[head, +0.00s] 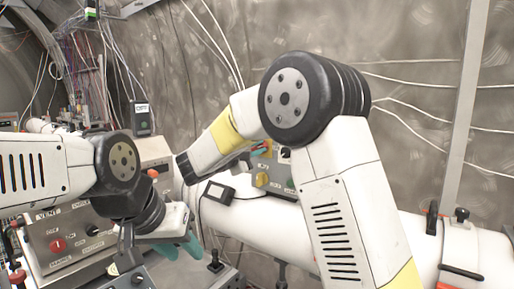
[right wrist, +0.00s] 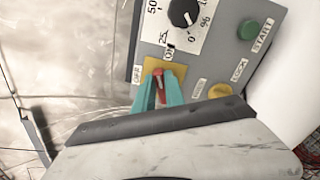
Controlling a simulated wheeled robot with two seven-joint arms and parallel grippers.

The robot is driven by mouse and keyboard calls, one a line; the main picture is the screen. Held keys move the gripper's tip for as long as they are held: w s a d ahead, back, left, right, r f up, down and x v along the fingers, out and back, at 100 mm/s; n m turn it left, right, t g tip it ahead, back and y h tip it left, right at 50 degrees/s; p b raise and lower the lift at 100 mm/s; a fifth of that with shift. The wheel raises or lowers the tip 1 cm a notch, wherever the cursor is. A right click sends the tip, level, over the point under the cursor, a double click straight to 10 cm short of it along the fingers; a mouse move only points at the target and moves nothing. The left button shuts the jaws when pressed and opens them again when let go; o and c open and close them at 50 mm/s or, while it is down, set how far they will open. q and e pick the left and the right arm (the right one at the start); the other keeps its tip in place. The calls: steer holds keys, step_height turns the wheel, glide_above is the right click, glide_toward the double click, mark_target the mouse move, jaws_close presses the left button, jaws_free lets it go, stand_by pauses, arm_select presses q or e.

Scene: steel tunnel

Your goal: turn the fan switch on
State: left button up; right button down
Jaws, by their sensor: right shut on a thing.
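The fan switch is a small red-tipped lever (right wrist: 156,73) on a yellow plate (right wrist: 178,66), with OFF and ON labels beside it, on a grey control box (right wrist: 210,62). In the right wrist view my right gripper (right wrist: 160,88) has its teal fingers shut on the lever, one on each side. The fingers hide much of the lever, so I cannot tell its exact position. In the head view the box (head: 276,167) is partly behind my right arm. My left gripper (head: 181,248) is low at centre-left, its teal fingers apart and empty, away from the box.
The box also has a black dial (right wrist: 184,12), a green START button (right wrist: 248,29) and a yellow knob (right wrist: 220,90). A VENT panel (head: 72,243) with knobs stands at left. A white pipe (head: 235,212) runs below the box. Cables hang on the steel wall.

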steer(key=m, duration=0.4)
steer(key=shift+f+m, duration=0.35)
steer(key=shift+m, duration=0.35)
steer(key=c, duration=1.4)
jaws_free()
steer(key=v, duration=0.7)
steer(key=shift+s+a, duration=0.2)
steer(key=shift+s, duration=0.15)
steer(key=shift+d, duration=0.1)
